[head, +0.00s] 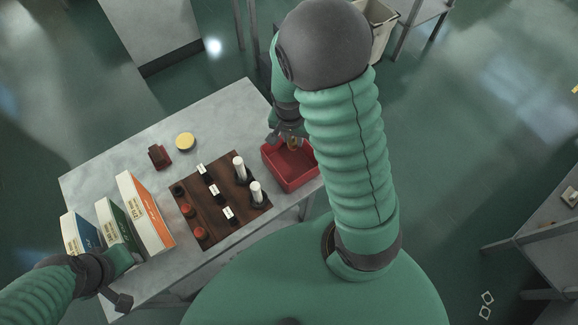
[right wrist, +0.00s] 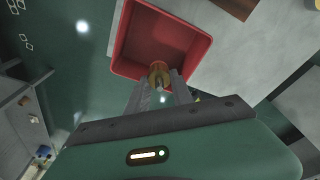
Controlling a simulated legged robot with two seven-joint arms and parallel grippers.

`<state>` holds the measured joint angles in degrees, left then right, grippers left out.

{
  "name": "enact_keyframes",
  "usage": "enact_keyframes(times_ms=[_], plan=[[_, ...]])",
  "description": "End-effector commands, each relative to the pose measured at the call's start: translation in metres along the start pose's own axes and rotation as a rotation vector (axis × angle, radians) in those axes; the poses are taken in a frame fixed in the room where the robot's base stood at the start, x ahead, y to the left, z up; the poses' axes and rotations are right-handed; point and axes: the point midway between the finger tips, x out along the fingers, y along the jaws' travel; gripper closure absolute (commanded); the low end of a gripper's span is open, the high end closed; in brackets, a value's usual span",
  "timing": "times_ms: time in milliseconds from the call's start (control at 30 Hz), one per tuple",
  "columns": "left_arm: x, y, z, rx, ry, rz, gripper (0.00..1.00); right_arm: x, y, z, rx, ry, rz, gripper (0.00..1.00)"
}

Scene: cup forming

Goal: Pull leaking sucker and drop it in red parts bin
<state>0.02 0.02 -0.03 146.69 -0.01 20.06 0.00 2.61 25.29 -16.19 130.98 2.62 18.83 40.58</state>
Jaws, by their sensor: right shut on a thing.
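My right gripper (head: 289,136) is over the back edge of the red parts bin (head: 272,169) at the table's right end. In the right wrist view its fingers (right wrist: 160,88) are shut on a small amber-brown sucker (right wrist: 158,72), which shows against the near wall of the red bin (right wrist: 124,45). The bin's visible floor looks empty.
Three binders, blue, green and orange (head: 146,212), stand at the table's left. A yellow disc (head: 185,142) and a small dark-red block (head: 158,155) lie behind the board. The grey table (head: 110,171) is bare at the back left. A pale bin (head: 381,40) stands on the floor beyond.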

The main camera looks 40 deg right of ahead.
Motion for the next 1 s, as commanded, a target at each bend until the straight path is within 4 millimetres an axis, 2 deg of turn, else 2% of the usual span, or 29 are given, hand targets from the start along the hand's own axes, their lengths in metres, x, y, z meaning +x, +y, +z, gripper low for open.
enact_keyframes(times_ms=[167, 200, 400, 667, 767, 867, 1000], plan=[[-0.001, 0.000, -0.001, 0.001, 0.001, 0.000, 0.64, 0.000, 0.002, -0.002, 0.003, -0.001, -0.001, 1.00], [-0.001, 0.000, -0.001, 0.001, 0.001, 0.000, 0.64, -0.001, 0.002, -0.002, 0.003, -0.001, -0.001, 0.71], [-0.001, 0.000, -0.001, 0.001, 0.001, 0.000, 0.64, -0.001, 0.000, 0.000, 0.000, 0.001, 0.000, 0.47], [-0.001, 0.000, -0.001, 0.001, 0.001, 0.000, 0.64, -0.002, 0.000, 0.000, 0.001, 0.002, 0.000, 0.47], [-0.003, 0.000, -0.001, 0.001, 0.001, 0.000, 0.64, -0.008, -0.001, -0.001, 0.000, 0.003, -0.003, 0.47], [-0.006, 0.000, -0.002, 0.001, 0.001, 0.000, 0.64, -0.026, -0.002, -0.002, -0.001, 0.005, -0.005, 0.47], [-0.014, 0.000, -0.003, 0.001, 0.001, 0.000, 0.64, -0.066, -0.003, -0.001, -0.002, 0.005, -0.008, 0.47]])
